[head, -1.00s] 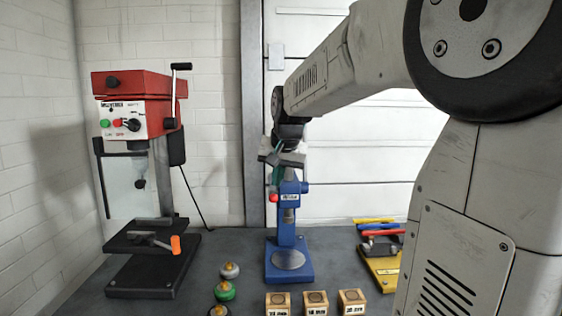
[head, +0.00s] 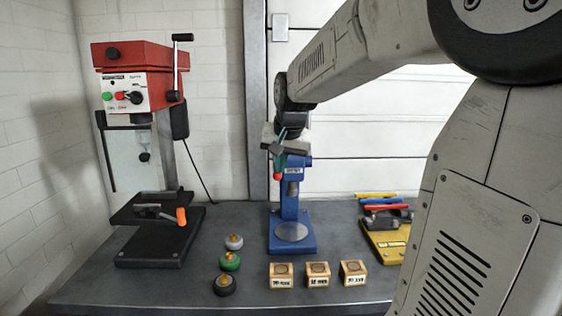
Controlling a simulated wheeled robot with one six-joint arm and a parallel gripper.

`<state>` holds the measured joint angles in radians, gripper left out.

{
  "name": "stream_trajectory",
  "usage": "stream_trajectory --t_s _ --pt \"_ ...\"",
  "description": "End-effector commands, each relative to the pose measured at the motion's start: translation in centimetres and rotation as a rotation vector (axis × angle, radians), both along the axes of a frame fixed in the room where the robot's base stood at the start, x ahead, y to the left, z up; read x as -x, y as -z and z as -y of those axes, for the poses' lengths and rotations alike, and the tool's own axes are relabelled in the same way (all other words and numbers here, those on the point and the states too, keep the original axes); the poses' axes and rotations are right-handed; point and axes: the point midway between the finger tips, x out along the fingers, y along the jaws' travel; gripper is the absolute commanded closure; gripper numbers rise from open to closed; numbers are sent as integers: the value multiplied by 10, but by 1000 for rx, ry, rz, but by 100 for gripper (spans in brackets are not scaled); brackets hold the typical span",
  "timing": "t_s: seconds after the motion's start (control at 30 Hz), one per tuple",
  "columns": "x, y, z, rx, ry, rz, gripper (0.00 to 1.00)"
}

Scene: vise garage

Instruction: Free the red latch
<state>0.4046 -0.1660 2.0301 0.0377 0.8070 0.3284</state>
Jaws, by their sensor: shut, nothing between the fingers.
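A small round red part (head: 277,176), which may be the red latch, shows at the upper left side of the blue press (head: 291,203) on the bench. My gripper (head: 279,161) points down at the press's top, just above the red part. Its fingers are shut with nothing between them. A teal piece shows at the fingers, and I cannot tell whether it belongs to the gripper or to the press. Whether the fingers touch the red part cannot be told. The gripper hides some of the press's top.
A red drill press (head: 140,85) stands at the left, with an orange-handled vise (head: 160,212) on its table. Several round knobs (head: 230,262) and wooden blocks (head: 317,275) lie in front of the blue press. A yellow tray (head: 388,244) with coloured bars is at the right.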

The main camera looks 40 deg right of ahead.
Motion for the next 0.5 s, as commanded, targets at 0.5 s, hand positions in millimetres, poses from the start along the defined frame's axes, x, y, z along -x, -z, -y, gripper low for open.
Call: stream_trajectory --t_s 0.5 --pt "0 -16 0 1 0 1 100"
